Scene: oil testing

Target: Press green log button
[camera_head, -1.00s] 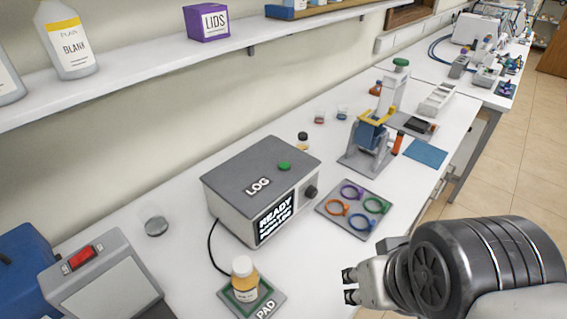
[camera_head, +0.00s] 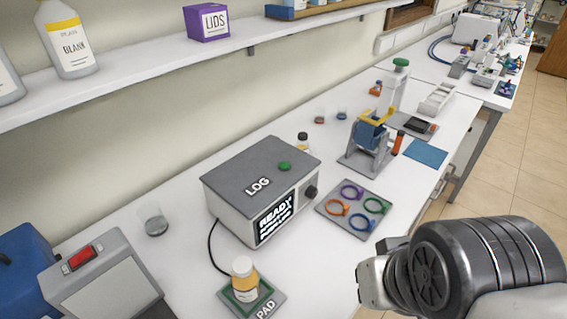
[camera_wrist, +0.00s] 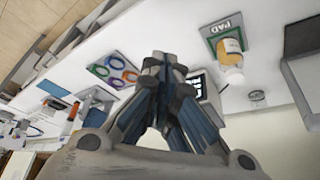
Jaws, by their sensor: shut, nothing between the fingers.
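The grey LOG box (camera_head: 262,192) stands on the bench, with a green button (camera_head: 284,166) on its top beside the word LOG. Its front screen (camera_head: 275,218) reads READY above smaller text. My gripper (camera_head: 362,284) is at the right, in front of the bench edge, apart from the box. Its fingers are mostly turned out of sight in the head view. In the wrist view my gripper (camera_wrist: 165,62) has its fingertips together with nothing between them. They hide most of the box, and the green button does not show there.
An amber bottle (camera_head: 245,282) stands on the PAD (camera_head: 267,308) in front of the box. A tray of coloured rings (camera_head: 352,208) lies right of the box. A device with a red switch (camera_head: 82,258) stands at the left. A shelf (camera_head: 190,62) runs above the bench.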

